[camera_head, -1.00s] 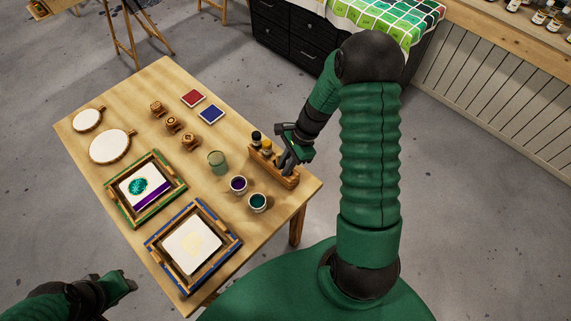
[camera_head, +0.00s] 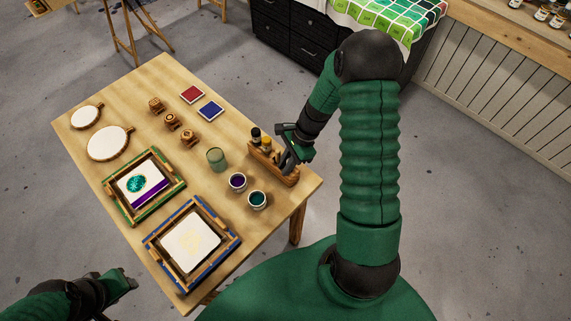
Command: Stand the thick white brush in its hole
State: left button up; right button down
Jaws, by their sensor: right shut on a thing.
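The wooden brush holder (camera_head: 291,180) stands near the right edge of the table. A dark-topped handle (camera_head: 256,134) and a yellow-topped one (camera_head: 266,144) stand upright at its far left end. My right gripper (camera_head: 287,160) is right over the holder's middle and right part, pointing down. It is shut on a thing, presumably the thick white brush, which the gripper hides. The holes are hidden too, so I cannot tell whether the brush is in one. My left gripper (camera_head: 130,281) is at lower left, off the table; its jaws are too small to judge.
A green glass (camera_head: 216,159), a purple paint jar (camera_head: 237,182) and a teal one (camera_head: 258,200) stand left of and below the holder. A green frame (camera_head: 144,187), a blue frame (camera_head: 192,244), stamps, hoops and two ink pads occupy the table (camera_head: 101,100).

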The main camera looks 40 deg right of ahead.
jog(key=shift+f, duration=0.25)
jog(key=shift+s+a+f, duration=0.1)
jog(key=shift+s+f, duration=0.05)
jog(key=shift+s, duration=0.05)
dwell(0.3)
jog(key=c, duration=1.3)
grip_release()
jog(key=shift+f, duration=0.15)
jog(key=shift+s, duration=0.1)
jog(key=v, duration=1.1)
jog(key=w+v, duration=0.1)
jog(key=v, duration=0.5)
jog(key=shift+s+d+r, duration=0.1)
jog(key=shift+d+r, duration=0.1)
